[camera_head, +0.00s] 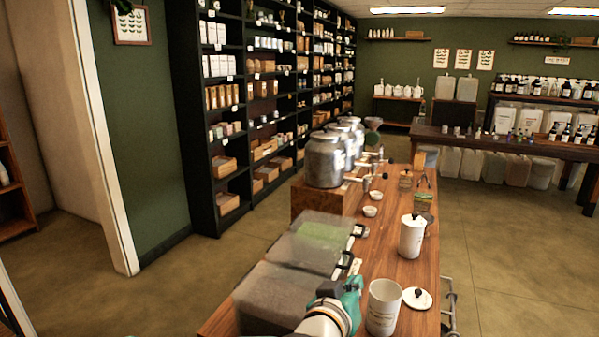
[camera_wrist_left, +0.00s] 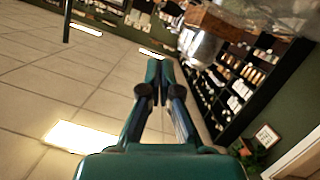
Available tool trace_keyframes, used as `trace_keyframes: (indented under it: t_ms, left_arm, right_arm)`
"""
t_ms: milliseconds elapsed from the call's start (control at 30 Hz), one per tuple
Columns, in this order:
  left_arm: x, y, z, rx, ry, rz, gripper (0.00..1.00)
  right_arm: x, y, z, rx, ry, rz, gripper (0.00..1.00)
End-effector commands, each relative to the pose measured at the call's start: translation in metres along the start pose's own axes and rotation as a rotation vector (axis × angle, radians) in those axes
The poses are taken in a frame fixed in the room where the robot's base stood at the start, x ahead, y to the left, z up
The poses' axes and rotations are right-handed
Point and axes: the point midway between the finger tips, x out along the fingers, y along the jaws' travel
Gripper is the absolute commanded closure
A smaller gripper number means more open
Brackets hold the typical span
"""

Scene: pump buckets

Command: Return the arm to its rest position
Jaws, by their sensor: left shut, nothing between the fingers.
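My left arm comes in at the bottom of the head view, with a white wrist and a teal gripper (camera_head: 351,292). The gripper is over the wooden table (camera_head: 390,260), between the clear bins and an open white canister (camera_head: 383,306). In the left wrist view the gripper's dark fingers (camera_wrist_left: 158,75) are together and hold nothing. My right gripper is in neither view.
Two lidded clear bins (camera_head: 306,246) line the table's left side. A white lid (camera_head: 417,298) lies beside the open canister. A lidded white canister (camera_head: 412,236) stands behind. Metal urns (camera_head: 325,160) stand farther back. Open floor (camera_head: 500,250) is at right.

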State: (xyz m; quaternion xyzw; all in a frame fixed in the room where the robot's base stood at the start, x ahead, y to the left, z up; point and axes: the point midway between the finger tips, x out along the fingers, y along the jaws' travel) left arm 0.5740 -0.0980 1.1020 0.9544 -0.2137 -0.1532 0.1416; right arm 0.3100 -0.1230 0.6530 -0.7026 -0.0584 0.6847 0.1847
Motion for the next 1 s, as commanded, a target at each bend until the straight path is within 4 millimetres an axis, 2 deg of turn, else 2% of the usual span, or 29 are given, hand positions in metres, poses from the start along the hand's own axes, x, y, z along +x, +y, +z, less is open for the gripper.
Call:
trace_keyframes:
  t_ms: [267,467,567,667,767,900,1000]
  left_arm:
    - [0.009,-0.038,0.043,0.002,-0.089,-0.046,1.0]
    - [0.011,-0.078,0.089,-0.005,-0.184,-0.094,1.0]
    - [0.009,-0.103,0.119,-0.015,-0.248,-0.125,1.0]
    - [0.002,-0.134,0.159,-0.032,-0.333,-0.162,1.0]
    - [-0.015,-0.173,0.213,-0.066,-0.45,-0.21,1.0]
    - [-0.061,-0.222,0.298,-0.146,-0.647,-0.275,1.0]
    - [-0.105,-0.243,0.355,-0.224,-0.788,-0.311,1.0]
  right_arm:
    - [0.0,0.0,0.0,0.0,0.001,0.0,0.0]
    - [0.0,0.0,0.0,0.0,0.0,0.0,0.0]
    - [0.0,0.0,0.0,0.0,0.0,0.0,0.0]
    - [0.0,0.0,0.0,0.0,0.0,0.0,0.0]
    - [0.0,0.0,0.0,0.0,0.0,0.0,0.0]
    - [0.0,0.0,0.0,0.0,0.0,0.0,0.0]
    - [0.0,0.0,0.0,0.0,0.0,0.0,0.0]
